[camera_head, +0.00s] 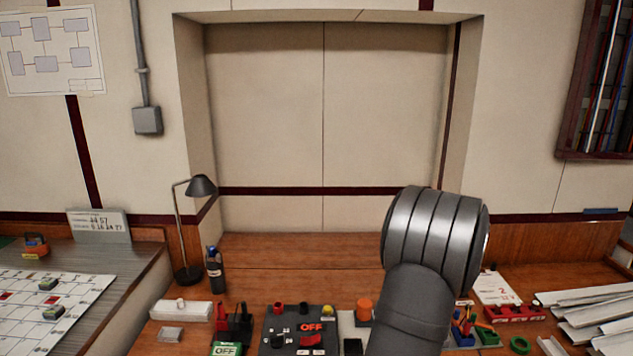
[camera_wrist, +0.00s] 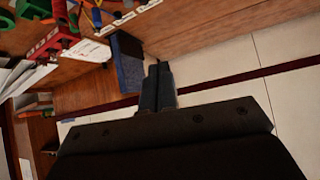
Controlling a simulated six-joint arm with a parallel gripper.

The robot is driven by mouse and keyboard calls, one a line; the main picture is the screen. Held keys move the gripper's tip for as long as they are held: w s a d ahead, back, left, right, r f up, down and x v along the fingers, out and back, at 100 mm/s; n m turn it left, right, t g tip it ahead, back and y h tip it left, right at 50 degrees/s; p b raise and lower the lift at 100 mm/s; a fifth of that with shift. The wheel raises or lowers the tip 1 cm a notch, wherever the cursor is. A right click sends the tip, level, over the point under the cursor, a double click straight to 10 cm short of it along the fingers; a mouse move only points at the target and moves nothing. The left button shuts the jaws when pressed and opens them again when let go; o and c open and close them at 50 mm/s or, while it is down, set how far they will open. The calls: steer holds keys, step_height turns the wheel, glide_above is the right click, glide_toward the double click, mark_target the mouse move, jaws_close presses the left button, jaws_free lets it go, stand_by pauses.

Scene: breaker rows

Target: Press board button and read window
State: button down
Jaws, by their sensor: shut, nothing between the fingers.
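A dark board (camera_head: 272,338) lies on the wooden bench at the bottom of the head view. It carries a red label reading OFF (camera_head: 311,327), a red switch-like part (camera_head: 310,340) and small knobs along its back edge. Which part is the button or the window, I cannot tell. My gripper (camera_wrist: 156,85) shows in the wrist view with its dark fingers together and empty, apart from the bench items. In the head view my arm stands right of the board and hides my gripper.
A green OFF block (camera_head: 226,349), a dark bottle (camera_head: 215,270) and a desk lamp (camera_head: 201,186) stand left of the board. An orange-topped pot (camera_head: 364,309) stands at its right. The bench behind is clear.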

stand_by(0.8)
steer(key=c, duration=1.7)
jaws_free()
steer(key=shift+a+r, duration=0.15)
steer(key=o, duration=1.4)
steer(key=a+r, duration=0.1)
steer(key=s+a+r+n+g+y, duration=0.1)
steer(key=a, duration=0.1)
steer(key=a+r+n+g+y, duration=0.1)
steer(key=a, duration=0.1)
steer(key=shift+s+a+r, duration=0.15)
steer(key=shift+s, duration=0.05)
steer(key=o, duration=0.3)
steer(key=s+g, duration=0.1)
steer(key=s+r, duration=0.1)
steer(key=s+a+n+g, duration=0.1)
steer(key=shift+s+a+r+g, duration=0.1)
steer(key=shift+s+r+g, duration=0.1)
steer(key=shift+r+g, duration=0.15)
steer(key=x, duration=1)
steer(key=v, duration=1)
steer(key=shift+s, duration=0.1)
